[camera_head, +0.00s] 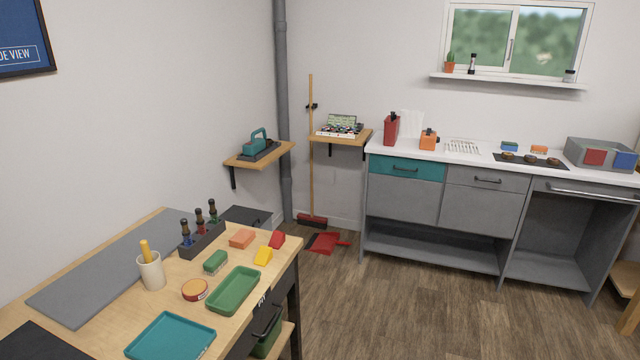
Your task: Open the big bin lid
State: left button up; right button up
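No thing in view is clearly a big bin with a lid. A dark, flat-topped object (246,215) stands on the floor behind the workbench, against the left wall. Its lower part is mostly hidden by the bench, and I cannot tell whether it is a bin or whether its top is a lid. Neither of my grippers is in the head view.
A wooden workbench (215,292) fills the lower left, holding trays, blocks and a screwdriver rack. A grey counter unit (403,197) lines the back wall, with a grey box (603,153) on its right end. A broom (311,150) and red dustpan (325,242) stand between. The middle floor is clear.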

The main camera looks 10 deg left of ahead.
aim_at(251, 217)
jog(key=i+l+u, duration=0.2)
jog(key=i+u, duration=0.15)
jog(key=i+l+u, duration=0.7)
jog(key=i+l+z, duration=0.1)
jog(key=i+l, duration=1.05)
